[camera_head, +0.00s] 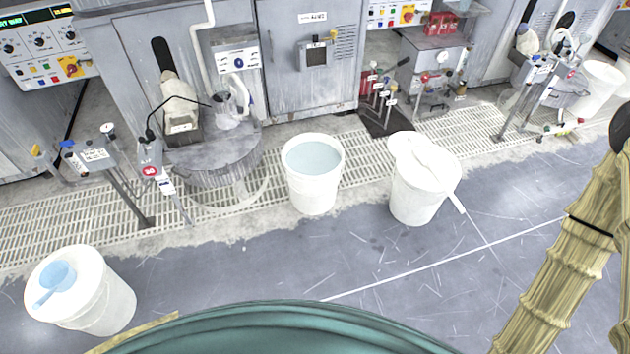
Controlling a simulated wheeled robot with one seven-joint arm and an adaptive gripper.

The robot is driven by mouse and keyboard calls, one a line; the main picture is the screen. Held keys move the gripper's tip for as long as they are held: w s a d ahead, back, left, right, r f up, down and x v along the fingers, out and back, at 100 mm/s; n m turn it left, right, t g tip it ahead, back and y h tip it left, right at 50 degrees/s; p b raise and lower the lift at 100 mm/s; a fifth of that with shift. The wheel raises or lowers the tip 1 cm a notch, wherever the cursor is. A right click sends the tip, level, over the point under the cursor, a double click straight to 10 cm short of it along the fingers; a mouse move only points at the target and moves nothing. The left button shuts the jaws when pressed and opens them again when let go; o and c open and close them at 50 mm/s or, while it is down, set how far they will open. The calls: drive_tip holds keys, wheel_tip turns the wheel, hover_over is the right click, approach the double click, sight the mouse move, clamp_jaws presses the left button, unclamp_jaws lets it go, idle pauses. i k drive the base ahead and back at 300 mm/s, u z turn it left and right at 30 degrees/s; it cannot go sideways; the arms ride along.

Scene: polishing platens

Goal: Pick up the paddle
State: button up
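A long white piece that looks like the paddle (432,160) lies across the top of a white bucket (414,200), right of the middle. Its narrow end sticks out past the bucket's right rim and slants down toward the floor. White on white makes its exact outline hard to tell. A light-blue scoop (56,279) with a short handle rests on top of another white bucket (97,303) at the lower left. My arm, in a tan sleeve, shows at the right edge. My gripper is out of view.
An open white bucket (313,191) of pale liquid stands left of the paddle's bucket. Grey machines (309,75) and a round platen (214,163) line the back, with control posts (115,180) and floor grating (40,226) before them. The grey floor (420,285) in front is clear.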

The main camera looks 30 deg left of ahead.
sight(424, 156)
drive_tip(key=u, duration=0.2)
drive_tip(key=i, duration=1)
drive_tip(key=z, duration=0.5)
